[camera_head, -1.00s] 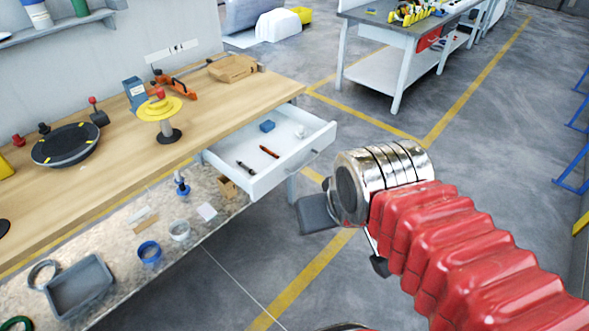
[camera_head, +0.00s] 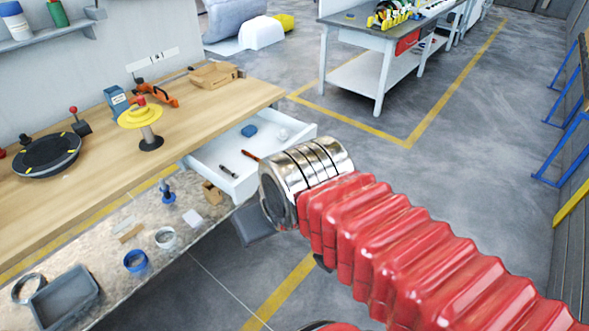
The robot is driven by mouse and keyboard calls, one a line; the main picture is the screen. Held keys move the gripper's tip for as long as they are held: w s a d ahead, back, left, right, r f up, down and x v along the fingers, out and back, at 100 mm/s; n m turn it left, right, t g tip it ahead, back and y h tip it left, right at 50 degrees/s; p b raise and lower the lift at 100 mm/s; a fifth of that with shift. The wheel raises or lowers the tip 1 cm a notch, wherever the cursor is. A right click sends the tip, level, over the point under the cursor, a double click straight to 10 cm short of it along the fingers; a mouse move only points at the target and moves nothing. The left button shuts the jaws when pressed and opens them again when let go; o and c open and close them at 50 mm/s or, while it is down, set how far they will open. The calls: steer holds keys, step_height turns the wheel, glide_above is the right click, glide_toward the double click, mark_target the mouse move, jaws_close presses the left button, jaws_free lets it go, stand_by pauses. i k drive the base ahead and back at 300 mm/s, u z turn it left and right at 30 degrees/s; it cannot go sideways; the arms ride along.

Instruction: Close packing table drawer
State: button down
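The packing table (camera_head: 196,121) has a wooden top and stands at the left. Its white drawer (camera_head: 237,187) is pulled out from under the top, toward the middle of the view. Inside the drawer lie a blue block (camera_head: 249,130), a dark pen-like tool (camera_head: 227,171) and an orange-handled tool partly hidden by my arm. My arm's metal wrist and red sleeve cover the drawer's front right part. A dark grey piece (camera_head: 252,224) of my gripper shows below the wrist, beside the drawer's front. Its fingers cannot be made out, nor whether it touches the drawer.
On the tabletop stand a yellow spool stand (camera_head: 141,116), a black turntable (camera_head: 47,155) and a cardboard piece (camera_head: 214,74). A lower shelf (camera_head: 100,262) holds a grey tray (camera_head: 65,297) and tape rolls. Open floor lies right of the drawer; a second workbench (camera_head: 360,40) stands behind.

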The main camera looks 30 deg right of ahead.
mark_target(226, 149)
steer(key=z, duration=0.05)
steer(key=i, duration=1)
steer(key=u, duration=0.05)
